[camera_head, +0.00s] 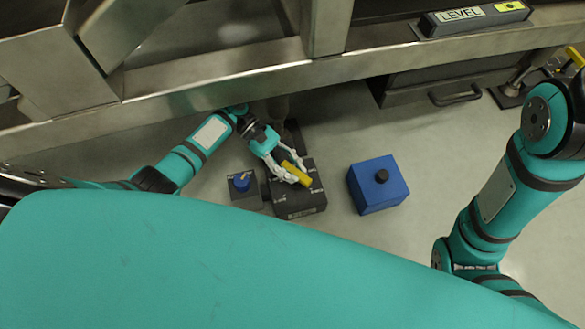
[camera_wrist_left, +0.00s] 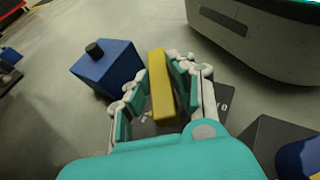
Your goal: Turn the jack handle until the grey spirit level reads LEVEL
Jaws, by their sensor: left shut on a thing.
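The yellow jack handle (camera_head: 296,173) sits on top of a dark jack box (camera_head: 300,203) on the floor. My left gripper (camera_head: 294,174) is at the handle, its fingers closed on either side of it. In the left wrist view the yellow handle (camera_wrist_left: 161,86) stands between the two fingers (camera_wrist_left: 160,92). The grey spirit level (camera_head: 475,17) lies on the metal frame at the top right, with a LEVEL label and a yellow-green vial window (camera_head: 510,6). The bubble is too small to read. My right arm shows at the right, but its gripper is out of view.
A blue box with a black knob (camera_head: 378,186) stands right of the jack. A small dark box with a blue knob (camera_head: 243,186) stands left of it. A metal beam (camera_head: 210,95) runs above the jack. Floor between the blue box and my right arm is clear.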

